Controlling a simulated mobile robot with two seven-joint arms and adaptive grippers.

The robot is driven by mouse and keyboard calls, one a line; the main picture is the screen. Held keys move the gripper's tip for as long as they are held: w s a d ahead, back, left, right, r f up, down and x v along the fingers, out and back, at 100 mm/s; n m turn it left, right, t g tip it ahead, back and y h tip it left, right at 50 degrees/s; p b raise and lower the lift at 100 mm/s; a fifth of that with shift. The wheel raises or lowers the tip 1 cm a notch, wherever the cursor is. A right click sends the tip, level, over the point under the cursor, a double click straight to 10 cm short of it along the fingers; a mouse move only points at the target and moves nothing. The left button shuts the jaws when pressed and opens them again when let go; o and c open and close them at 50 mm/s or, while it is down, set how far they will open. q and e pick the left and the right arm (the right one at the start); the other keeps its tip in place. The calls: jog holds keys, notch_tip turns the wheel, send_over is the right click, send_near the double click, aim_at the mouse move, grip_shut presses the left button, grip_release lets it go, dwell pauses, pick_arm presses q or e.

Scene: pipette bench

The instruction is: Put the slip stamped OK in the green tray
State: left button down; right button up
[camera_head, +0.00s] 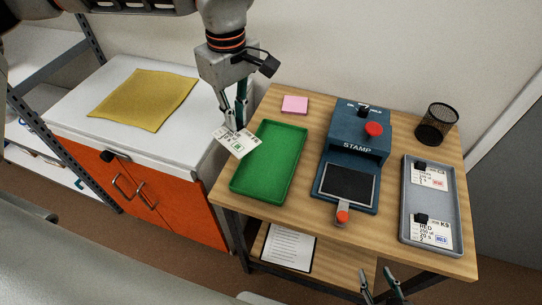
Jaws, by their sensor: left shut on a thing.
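My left gripper (236,127) is shut on a white slip (231,140) with printed text and a small green mark, too small to read for certain. It holds the slip over the upper left corner of the green tray (270,162). The green tray is empty and lies on the wooden table. My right gripper (381,285) is at the bottom edge, its fingers apart and nothing between them.
A blue stamp machine (352,150) stands right of the green tray. The grey tray (431,204) at right holds a slip with a red mark (429,177) and one with a blue mark (431,234). A pink pad (294,104) and mesh cup (437,123) stand behind.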

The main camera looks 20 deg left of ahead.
pick_arm(q)
jog(key=d+r+n, duration=0.3)
jog(key=r+n, duration=0.4)
jog(key=n, duration=0.7)
send_over(255, 165)
notch_tip(255, 165, down, 14)
jog(key=shift+f, duration=0.8)
jog(key=shift+f+b, duration=0.3)
jog(key=shift+f, duration=1.5)
jog(key=shift+f, duration=0.2)
jog(key=c, duration=2.4)
grip_release()
